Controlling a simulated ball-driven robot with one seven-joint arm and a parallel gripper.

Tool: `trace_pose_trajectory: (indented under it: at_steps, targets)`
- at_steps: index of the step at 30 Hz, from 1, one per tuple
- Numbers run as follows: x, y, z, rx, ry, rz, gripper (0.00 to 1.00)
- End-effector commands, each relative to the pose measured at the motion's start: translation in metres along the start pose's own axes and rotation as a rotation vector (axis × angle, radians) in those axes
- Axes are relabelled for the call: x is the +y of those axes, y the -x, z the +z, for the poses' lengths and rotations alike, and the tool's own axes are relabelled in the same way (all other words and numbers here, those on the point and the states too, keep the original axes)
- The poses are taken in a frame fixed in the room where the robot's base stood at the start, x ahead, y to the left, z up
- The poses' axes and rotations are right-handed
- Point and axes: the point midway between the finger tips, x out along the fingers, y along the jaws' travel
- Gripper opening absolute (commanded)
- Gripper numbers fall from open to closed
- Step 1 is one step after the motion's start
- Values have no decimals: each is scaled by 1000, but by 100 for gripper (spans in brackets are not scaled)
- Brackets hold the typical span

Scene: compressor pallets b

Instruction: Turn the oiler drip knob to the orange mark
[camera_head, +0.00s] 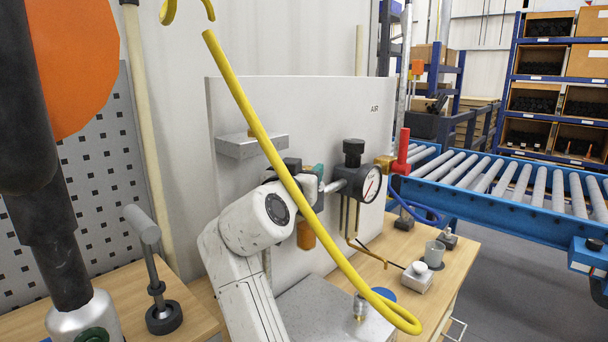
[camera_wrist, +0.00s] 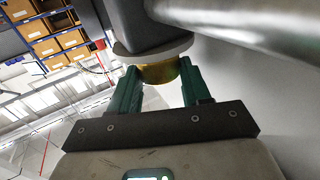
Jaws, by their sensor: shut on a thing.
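The oiler drip knob (camera_wrist: 160,74) shows in the wrist view as a brass-coloured round piece against a pale collar and a dark grey body. My gripper (camera_wrist: 160,84) has its green fingers on both sides of it and is shut on it. In the head view my gripper (camera_head: 317,171) is at the air line on the white panel, largely hidden by my white wrist and a yellow rod. An amber bowl (camera_head: 305,236) hangs below it. The knob is hidden in the head view, and I cannot make out an orange mark on the oiler.
A pressure gauge (camera_head: 371,185) with a black-knobbed regulator (camera_head: 353,150) stands close to the right, then a red valve handle (camera_head: 403,152). The yellow rod (camera_head: 265,140) crosses in front of my arm. A grey cup (camera_head: 434,253) stands on the wooden bench (camera_head: 458,262).

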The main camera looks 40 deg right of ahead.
Motion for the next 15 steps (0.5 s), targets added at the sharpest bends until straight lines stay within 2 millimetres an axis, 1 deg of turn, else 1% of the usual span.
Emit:
trace_pose_trajectory:
  at_steps: [4, 5, 12, 15]
  targets:
    - [-1, 0, 2, -5, 2, -2, 17]
    - [-1, 0, 2, -5, 3, -2, 50]
    - [0, 0, 1, -2, 1, -2, 73]
    - [0, 0, 1, -2, 1, -2, 73]
